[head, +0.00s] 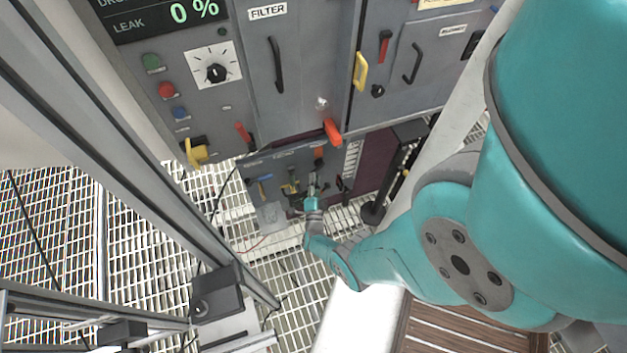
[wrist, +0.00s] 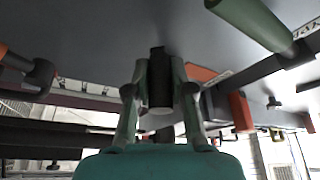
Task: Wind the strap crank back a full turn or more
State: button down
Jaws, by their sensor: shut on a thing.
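My gripper (head: 313,188) reaches down to the low grey panel under the cabinets in the head view. In the wrist view my gripper (wrist: 160,88) has its two fingers closed on either side of a dark upright cylindrical grip (wrist: 160,78), which looks like the handle of the strap crank. The fingers and wrist hide most of the crank in the head view, so its arm and its angle cannot be told. The strap itself cannot be made out.
A yellow part (head: 290,187) and a red part (head: 319,153) sit close to my gripper on the low panel. A larger red handle (head: 332,132) juts out above. In the wrist view a green bar (wrist: 250,25) and an orange-red block (wrist: 205,75) are near the fingers.

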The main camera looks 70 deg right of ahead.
dwell(0.5)
jog(key=c, duration=1)
grip_release()
jog(key=shift+v, duration=6)
jog(key=shift+f, duration=0.1)
